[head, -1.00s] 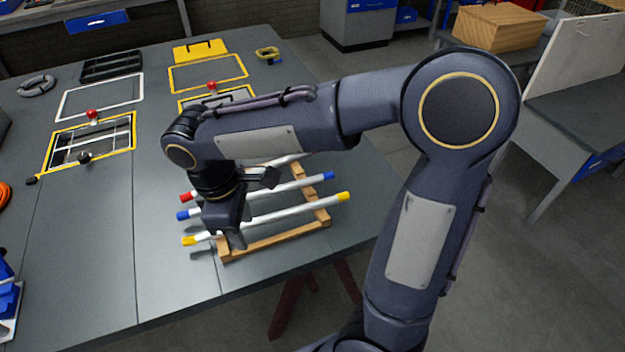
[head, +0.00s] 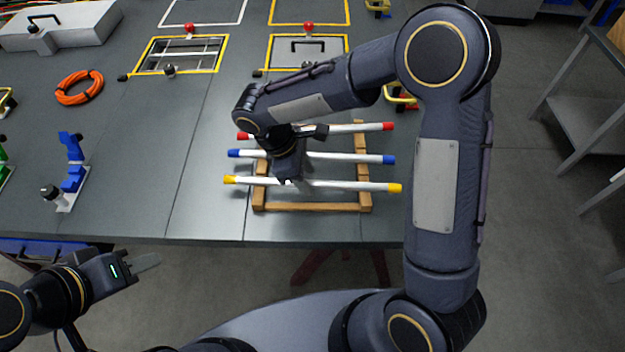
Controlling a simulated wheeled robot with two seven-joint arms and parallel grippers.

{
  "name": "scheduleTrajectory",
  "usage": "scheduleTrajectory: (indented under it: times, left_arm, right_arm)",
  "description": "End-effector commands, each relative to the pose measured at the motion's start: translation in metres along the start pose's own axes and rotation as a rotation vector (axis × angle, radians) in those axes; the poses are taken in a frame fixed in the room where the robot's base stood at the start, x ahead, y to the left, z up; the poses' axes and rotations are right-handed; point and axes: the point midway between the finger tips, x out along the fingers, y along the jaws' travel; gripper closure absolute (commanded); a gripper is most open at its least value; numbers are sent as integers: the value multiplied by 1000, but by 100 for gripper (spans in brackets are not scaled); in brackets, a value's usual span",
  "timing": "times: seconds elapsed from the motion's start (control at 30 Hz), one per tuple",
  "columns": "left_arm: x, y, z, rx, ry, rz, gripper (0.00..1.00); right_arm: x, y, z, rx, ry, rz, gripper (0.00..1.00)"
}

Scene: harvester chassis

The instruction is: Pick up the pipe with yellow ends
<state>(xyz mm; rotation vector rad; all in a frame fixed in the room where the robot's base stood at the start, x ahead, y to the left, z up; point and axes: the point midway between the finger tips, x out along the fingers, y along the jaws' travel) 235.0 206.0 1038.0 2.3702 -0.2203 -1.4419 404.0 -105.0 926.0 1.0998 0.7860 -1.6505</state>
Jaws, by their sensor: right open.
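The pipe with yellow ends (head: 340,185) is white with a yellow cap at each end. It lies across the near part of a wooden rack (head: 315,207) at the table's front edge. My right gripper (head: 291,178) points down over the pipe, left of its middle. It is open, and its body hides a short stretch of the pipe. I cannot tell whether the fingers are around the pipe or just above it. My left gripper (head: 147,263) is at the lower left, off the table's front edge and away from the pipe. Its jaw opening is unclear.
A blue-ended pipe (head: 340,157) and a red-ended pipe (head: 350,129) lie behind on the same rack. An orange cable coil (head: 79,88) and a blue fixture (head: 73,172) are to the left. The table between the fixture and rack is clear.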

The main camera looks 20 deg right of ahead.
Motion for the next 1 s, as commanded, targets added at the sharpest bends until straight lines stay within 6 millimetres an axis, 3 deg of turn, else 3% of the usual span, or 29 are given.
scheduleTrajectory:
  times: [0.1,0.33,0.7,1.0]
  left_arm:
    - [-1,0,0,0,0,0,64]
    - [0,0,0,0,0,0,64]
    - [0,0,0,0,0,0,64]
    - [-1,0,0,0,0,0,64]
  right_arm:
    - [9,0,0,0,1,0,55]
    - [11,0,0,1,1,1,55]
    - [10,0,0,1,2,1,100]
    - [10,0,0,1,2,2,100]
